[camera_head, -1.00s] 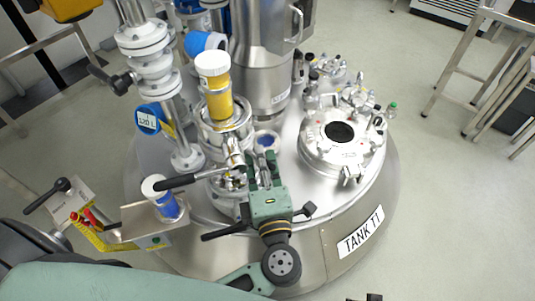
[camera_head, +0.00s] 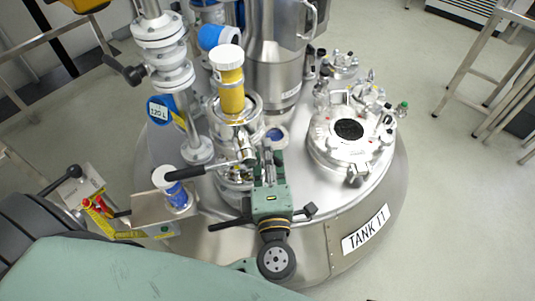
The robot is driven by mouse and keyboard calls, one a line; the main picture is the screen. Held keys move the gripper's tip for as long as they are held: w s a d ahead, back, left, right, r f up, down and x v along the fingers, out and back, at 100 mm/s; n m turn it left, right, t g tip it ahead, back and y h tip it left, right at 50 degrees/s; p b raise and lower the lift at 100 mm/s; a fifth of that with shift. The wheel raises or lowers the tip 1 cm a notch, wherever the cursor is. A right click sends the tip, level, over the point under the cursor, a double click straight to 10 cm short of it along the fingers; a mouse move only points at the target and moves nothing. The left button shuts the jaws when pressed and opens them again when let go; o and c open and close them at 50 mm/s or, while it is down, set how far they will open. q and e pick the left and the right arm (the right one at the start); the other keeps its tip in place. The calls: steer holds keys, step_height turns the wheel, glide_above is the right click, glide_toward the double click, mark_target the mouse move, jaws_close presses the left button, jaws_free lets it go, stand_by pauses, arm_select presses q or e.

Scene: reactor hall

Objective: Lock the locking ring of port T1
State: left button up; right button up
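A port with a metal collar (camera_head: 237,111) stands on the tank, left of centre, with a yellow container (camera_head: 231,92) with a white cap upright on it. A black-handled lever (camera_head: 190,173) sticks out to the left from the fittings below the collar. I cannot read a T1 label on this port. My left gripper (camera_head: 269,160), green, is just right of these lower fittings, its fingers pointing away from me. The fingers look apart, with nothing seen between them. Whether they touch the fittings is unclear. My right gripper is out of view.
A round metal hatch (camera_head: 349,130) is at the right on the tank, above the TANK T1 label (camera_head: 365,230). A valve column (camera_head: 175,75) stands left of the port. A bracket with a blue, white-capped container (camera_head: 177,196) is at lower left.

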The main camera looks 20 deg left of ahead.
arm_select(q)
steer(key=v, duration=1.2)
stand_by(0.4)
